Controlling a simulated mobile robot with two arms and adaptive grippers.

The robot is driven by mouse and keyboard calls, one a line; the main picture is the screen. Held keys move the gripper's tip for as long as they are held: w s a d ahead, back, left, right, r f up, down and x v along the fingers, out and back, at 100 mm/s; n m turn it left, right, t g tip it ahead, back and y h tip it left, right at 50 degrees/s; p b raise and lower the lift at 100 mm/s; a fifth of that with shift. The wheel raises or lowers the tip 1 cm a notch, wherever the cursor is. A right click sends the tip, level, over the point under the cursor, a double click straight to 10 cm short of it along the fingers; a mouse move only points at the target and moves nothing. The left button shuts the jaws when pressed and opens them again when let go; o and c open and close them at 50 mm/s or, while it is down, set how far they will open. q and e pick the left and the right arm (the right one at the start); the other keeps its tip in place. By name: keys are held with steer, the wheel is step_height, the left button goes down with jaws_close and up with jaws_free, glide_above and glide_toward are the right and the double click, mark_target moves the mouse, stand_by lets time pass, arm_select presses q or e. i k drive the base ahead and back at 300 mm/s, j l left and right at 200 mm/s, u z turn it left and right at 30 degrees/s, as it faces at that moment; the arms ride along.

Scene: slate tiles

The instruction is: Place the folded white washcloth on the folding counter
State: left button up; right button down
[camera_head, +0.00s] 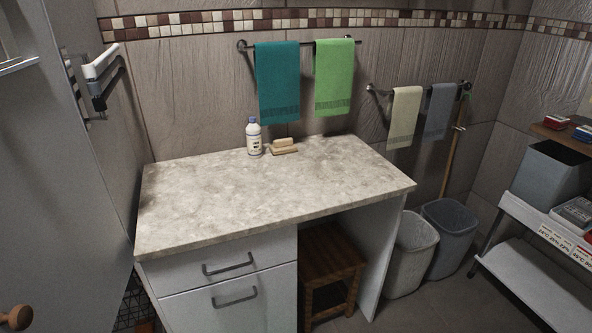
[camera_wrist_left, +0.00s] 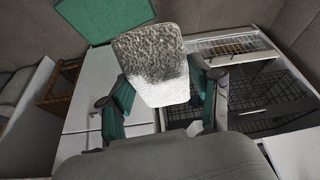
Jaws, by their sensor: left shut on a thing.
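The folded white washcloth (camera_wrist_left: 150,50) shows in the left wrist view, pale with a dark speckled shadow over part of it. My left gripper (camera_wrist_left: 163,82) is shut on it, with a green-padded finger on each side. The cloth stands out beyond the fingers, and its lower end lies between them. The folding counter (camera_head: 260,195) is in the middle of the head view, with a mottled pale stone top and white drawers below. Neither gripper shows in the head view. My right gripper is in no view.
A white bottle (camera_head: 253,136) and a tan brush or block (camera_head: 283,146) stand at the counter's back edge; its middle and front are clear. Teal (camera_head: 277,83) and green towels (camera_head: 334,77) hang above. A wooden stool (camera_head: 328,265) is underneath. Wire baskets (camera_wrist_left: 270,98) show in the wrist view.

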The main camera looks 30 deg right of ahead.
mark_target(287, 170)
steer(key=i+l+z, duration=0.15)
steer(key=l, duration=0.25)
steer(key=l+z, duration=0.2)
steer(key=l, duration=0.2)
steer(key=i+l+z, duration=0.15)
steer(key=l, duration=0.2)
steer(key=i+l+z, duration=0.15)
steer(key=l, duration=0.2)
steer(key=i+l+z, duration=0.2)
steer(key=l, duration=0.15)
